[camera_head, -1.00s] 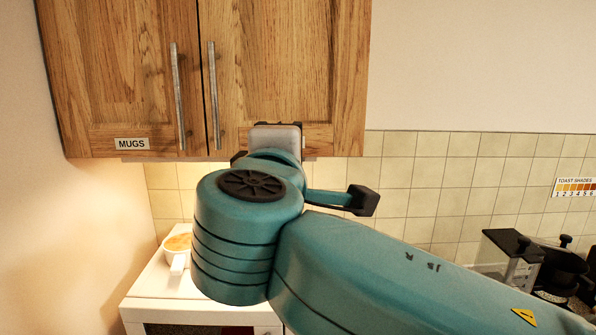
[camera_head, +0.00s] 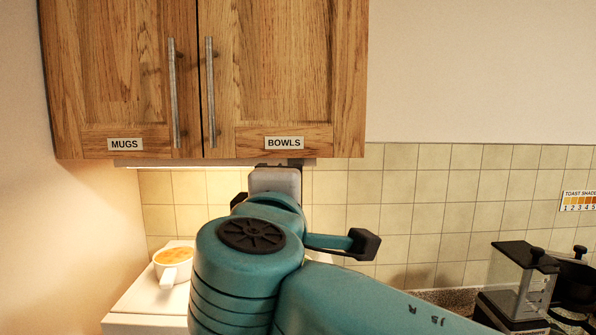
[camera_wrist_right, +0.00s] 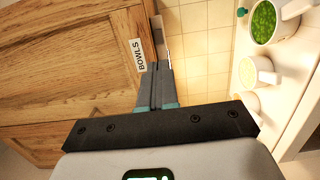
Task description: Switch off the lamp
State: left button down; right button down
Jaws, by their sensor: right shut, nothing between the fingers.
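The lamp (camera_head: 140,163) is a thin pale strip under the wall cupboard. It is lit, with a warm glow on the wall and tiles beneath it. No switch can be made out. In the head view my wrist hides the fingers. My left gripper is out of view.
The wooden cupboard (camera_head: 280,75) has two closed doors with MUGS and BOWLS labels. A white cup of orange food (camera_head: 173,262) stands on the white surface at left. In the wrist view several cups stand there, one with green contents (camera_wrist_right: 263,22). Dark appliances (camera_head: 525,275) stand at right.

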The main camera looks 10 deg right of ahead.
aim_at(296, 161)
jog(key=p+x, duration=0.6)
jog(key=x, duration=0.8)
jog(key=shift+d+f, duration=0.1)
jog(key=shift+d, duration=0.15)
